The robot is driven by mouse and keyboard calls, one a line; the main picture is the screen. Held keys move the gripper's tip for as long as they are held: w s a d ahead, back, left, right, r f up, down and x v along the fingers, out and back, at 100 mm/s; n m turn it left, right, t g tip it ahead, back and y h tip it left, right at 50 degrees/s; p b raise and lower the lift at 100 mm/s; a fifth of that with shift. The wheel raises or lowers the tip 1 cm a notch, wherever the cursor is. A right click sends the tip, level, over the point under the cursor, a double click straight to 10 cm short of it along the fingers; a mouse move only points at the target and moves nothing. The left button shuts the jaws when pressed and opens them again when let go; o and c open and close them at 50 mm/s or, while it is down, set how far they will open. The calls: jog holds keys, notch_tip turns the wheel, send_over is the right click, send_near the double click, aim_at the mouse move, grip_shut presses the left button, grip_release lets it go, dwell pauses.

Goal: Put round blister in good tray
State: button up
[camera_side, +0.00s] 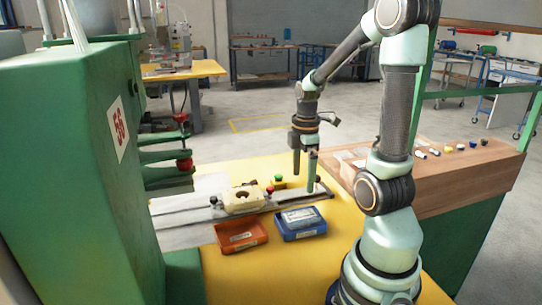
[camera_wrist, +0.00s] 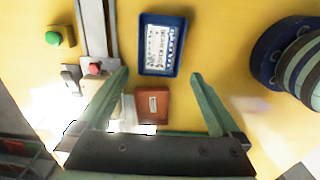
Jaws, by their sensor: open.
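My gripper (camera_side: 304,172) points down above the far end of the metal slide, its fingers apart and empty. In the wrist view my gripper (camera_wrist: 160,75) has the blue tray (camera_wrist: 141,70) between and beyond its fingertips. The blue tray (camera_side: 301,236) holds a pale labelled card. An orange-red tray (camera_side: 242,247) with a small white label lies left of it. Which tray is the good one I cannot read. A cream block with a round recess (camera_side: 242,208) sits on the slide. I cannot make out a round blister for certain.
The metal slide (camera_side: 185,219) runs toward the green machine (camera_side: 65,140) at left. Green and red buttons stand by the slide. A wooden bench (camera_side: 465,174) at right carries several small coloured parts. Yellow table is clear beside the trays.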

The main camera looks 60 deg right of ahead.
jog(key=w+a+r+m+t, duration=0.2)
jog(key=a+r+m, duration=0.2)
jog(key=a, duration=0.6)
jog(key=w+a+r+m+t, duration=0.3)
jog(key=a+r+m, duration=0.2)
jog(key=a, duration=0.6)
jog(key=shift+w+r+t, duration=0.2)
jog(key=shift+r+t, duration=0.1)
jog(key=shift+r, duration=0.4)
